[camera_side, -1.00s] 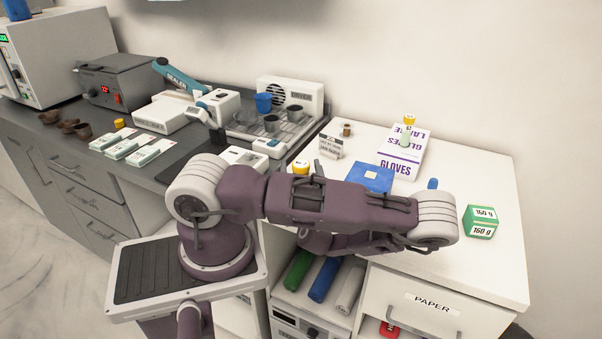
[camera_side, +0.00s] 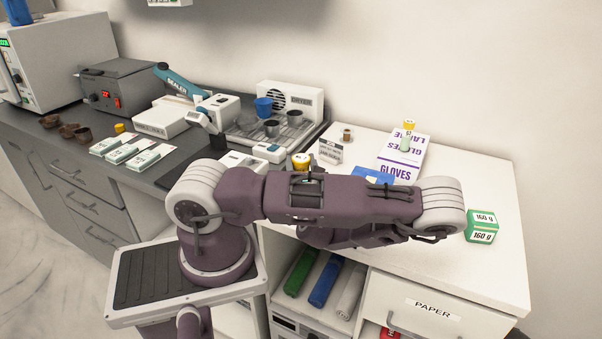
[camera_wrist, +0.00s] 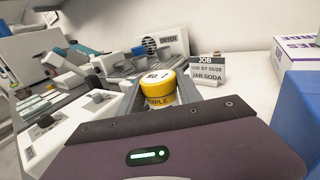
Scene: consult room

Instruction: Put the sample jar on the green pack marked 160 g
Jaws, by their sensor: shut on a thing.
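The green pack marked 160 g (camera_side: 481,227) stands on the white cabinet top at the right, well apart from the jar.
A job sign (camera_side: 330,151) stands close to the jar. A blue item (camera_side: 372,175) lies partly behind my arm. The dryer (camera_side: 305,99) and rack are at the back. The white top (camera_side: 480,275) before the green pack is clear.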

